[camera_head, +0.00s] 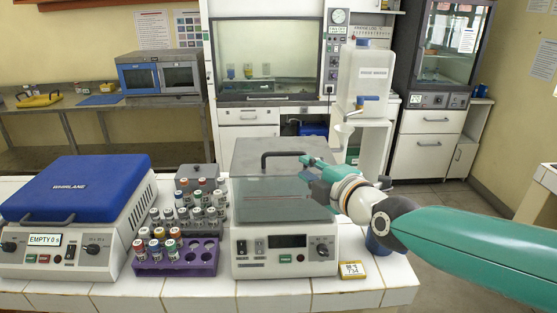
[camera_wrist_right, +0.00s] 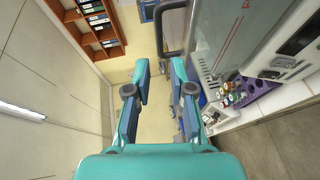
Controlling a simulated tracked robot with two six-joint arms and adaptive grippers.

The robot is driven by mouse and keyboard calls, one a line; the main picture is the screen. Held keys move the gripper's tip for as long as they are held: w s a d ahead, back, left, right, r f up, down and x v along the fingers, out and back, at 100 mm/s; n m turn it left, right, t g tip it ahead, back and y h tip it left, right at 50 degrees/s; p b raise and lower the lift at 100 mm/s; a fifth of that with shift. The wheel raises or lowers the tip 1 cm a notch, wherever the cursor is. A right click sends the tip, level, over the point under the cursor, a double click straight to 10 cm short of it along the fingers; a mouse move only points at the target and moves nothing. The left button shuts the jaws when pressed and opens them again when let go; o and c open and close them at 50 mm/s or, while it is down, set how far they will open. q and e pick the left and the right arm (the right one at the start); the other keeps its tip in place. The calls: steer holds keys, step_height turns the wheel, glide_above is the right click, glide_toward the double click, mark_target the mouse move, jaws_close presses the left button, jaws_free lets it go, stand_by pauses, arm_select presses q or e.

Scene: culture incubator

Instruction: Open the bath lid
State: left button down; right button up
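The bath (camera_head: 285,263) stands on the white tiled counter with knobs and a display on its front. Its grey see-through lid (camera_head: 255,186) lies down over the bath, closed; it also shows in the right wrist view (camera_wrist_right: 222,35). A dark bar handle (camera_head: 284,154) is on top of the lid, and it shows ahead of the fingertips in the right wrist view (camera_wrist_right: 158,32). My teal right gripper (camera_head: 308,169) is at the lid's right side, close to the handle's right end. Its fingers (camera_wrist_right: 160,72) are apart with nothing between them. My left gripper is not in view.
A blue-lidded device (camera_head: 75,187) stands at the left. Between it and the bath are a purple tube rack (camera_head: 175,265) and a grey rack with several capped tubes. A small yellow-edged tag (camera_head: 353,270) lies right of the bath. A white jug (camera_head: 365,80) stands behind.

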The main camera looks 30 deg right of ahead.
mark_target(284, 155)
steer(key=x, duration=1.1)
steer(key=shift+w+a+f+b, duration=0.1)
steer(key=shift+w+b, duration=0.15)
steer(key=shift+b, duration=0.1)
steer(key=shift+c, duration=0.2)
jaws_close()
